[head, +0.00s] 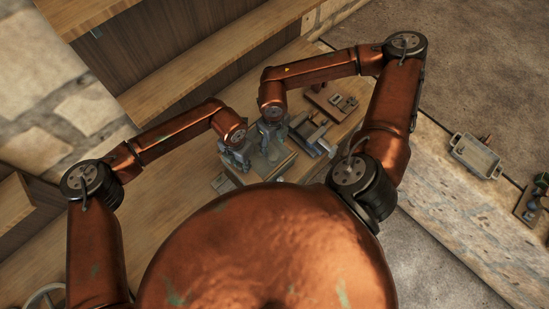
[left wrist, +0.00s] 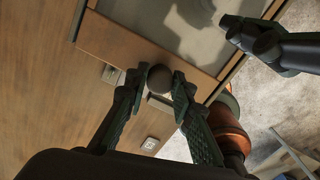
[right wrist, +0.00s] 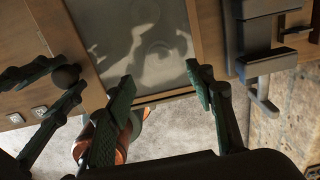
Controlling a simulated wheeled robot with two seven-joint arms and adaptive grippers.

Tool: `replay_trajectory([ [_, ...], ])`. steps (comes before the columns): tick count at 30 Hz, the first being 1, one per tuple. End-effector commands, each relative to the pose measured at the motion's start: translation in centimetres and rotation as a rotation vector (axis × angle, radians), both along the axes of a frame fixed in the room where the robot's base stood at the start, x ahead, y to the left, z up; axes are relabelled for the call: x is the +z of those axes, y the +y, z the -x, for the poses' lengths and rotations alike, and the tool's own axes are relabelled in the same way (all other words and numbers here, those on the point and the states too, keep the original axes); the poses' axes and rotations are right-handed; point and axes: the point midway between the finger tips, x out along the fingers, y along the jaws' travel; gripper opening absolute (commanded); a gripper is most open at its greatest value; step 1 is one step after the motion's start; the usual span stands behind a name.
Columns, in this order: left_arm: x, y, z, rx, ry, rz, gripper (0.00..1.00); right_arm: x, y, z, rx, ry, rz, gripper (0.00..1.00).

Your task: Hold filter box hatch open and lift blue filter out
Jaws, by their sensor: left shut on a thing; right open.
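The filter box (head: 272,166) stands on the wooden bench, partly covered by my grippers. In the right wrist view it shows a wooden frame (right wrist: 204,40) around a smooth grey panel (right wrist: 135,40) with shadows on it. My left gripper (head: 238,160) is shut on a dark round knob (left wrist: 159,78) at the edge of a wooden part of the box, which I take for the hatch. My right gripper (head: 271,131) is open and empty; its fingertips (right wrist: 160,75) are over the box's edge, across the panel from the knob. I cannot make out a blue filter, nor how far the hatch is open.
A grey metal device (head: 312,134) stands on the bench right of the box, close to my right gripper. A brown block with metal parts (head: 332,101) lies behind it. A metal tray (head: 475,156) lies far right. The bench's left part (head: 110,240) is clear.

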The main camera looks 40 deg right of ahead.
Motion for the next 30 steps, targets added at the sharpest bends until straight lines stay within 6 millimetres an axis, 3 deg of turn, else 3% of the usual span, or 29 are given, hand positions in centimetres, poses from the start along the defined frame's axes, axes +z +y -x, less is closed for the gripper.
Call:
replay_trajectory([
  [7, 0.0, 0.8, 0.0, 0.0, -0.001, 0.0, 0.01, 0.0, 0.0, 0.0, 0.0, 0.0, 0.0, 0.49],
  [30, 0.1, 7.5, 0.5, 0.002, -0.001, -0.003, 0.01, 0.0, 0.0, 0.0, 0.0, 0.0, 0.0, 0.49],
])
